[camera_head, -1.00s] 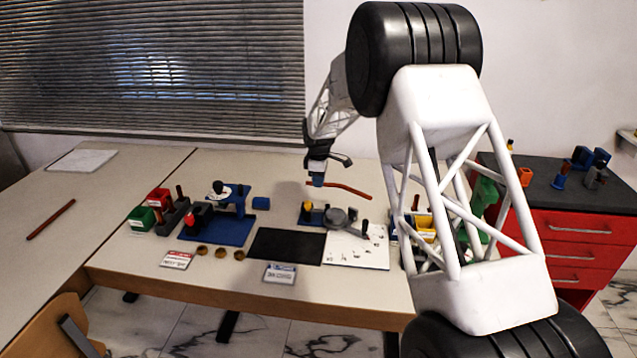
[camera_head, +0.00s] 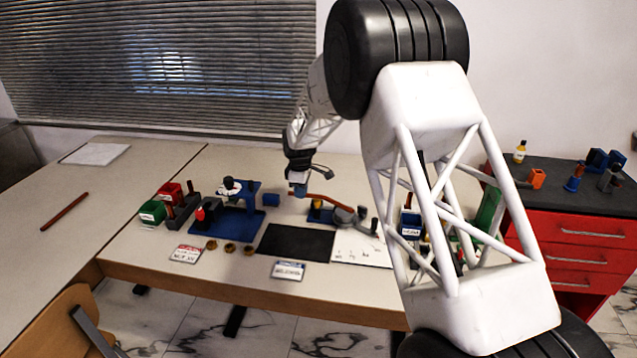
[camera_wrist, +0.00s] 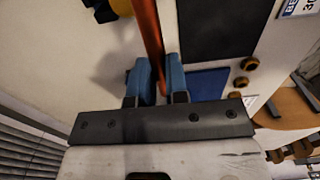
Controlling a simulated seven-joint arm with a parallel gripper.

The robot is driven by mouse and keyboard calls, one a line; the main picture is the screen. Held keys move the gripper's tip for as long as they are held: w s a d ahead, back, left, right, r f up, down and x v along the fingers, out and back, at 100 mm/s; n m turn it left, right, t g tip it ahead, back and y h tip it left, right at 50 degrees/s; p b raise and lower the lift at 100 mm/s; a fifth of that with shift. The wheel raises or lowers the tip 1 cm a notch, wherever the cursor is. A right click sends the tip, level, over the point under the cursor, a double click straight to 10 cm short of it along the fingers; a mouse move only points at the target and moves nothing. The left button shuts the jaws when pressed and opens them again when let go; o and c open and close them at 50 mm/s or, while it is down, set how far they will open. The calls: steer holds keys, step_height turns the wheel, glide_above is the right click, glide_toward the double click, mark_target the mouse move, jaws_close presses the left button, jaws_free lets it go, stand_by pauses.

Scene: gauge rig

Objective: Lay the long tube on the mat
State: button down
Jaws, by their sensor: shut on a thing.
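My gripper (camera_head: 299,191) is shut on an orange-red tube (camera_head: 330,200) near one end, and the tube reaches out to the right. In the wrist view the tube (camera_wrist: 149,40) passes between the two blue fingers of my gripper (camera_wrist: 160,78). The tube appears held above the bench, behind the black mat (camera_head: 290,243). The mat is flat and bare, and part of it shows in the wrist view (camera_wrist: 222,25). A second, dark red tube (camera_head: 65,211) lies alone on the left table.
A blue fixture (camera_head: 235,223) stands left of the mat, with brass rings (camera_head: 229,247) in front. A grey gauge part (camera_head: 345,215) stands behind the white sheet (camera_head: 360,252) at the mat's right. A label card (camera_head: 288,270) lies at the mat's front edge.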

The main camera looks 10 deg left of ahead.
glide_above(277, 232)
step_height(277, 232, down, 2)
steer(key=shift+w, duration=0.1)
steer(key=shift+f, duration=0.15)
stand_by(0.3)
steer(key=shift+f, duration=4.15)
steer(key=c, duration=1.1)
jaws_free()
steer(key=shift+o, duration=0.2)
step_height(277, 232, up, 8)
steer(key=shift+f, duration=0.15)
steer(key=shift+d, duration=0.1)
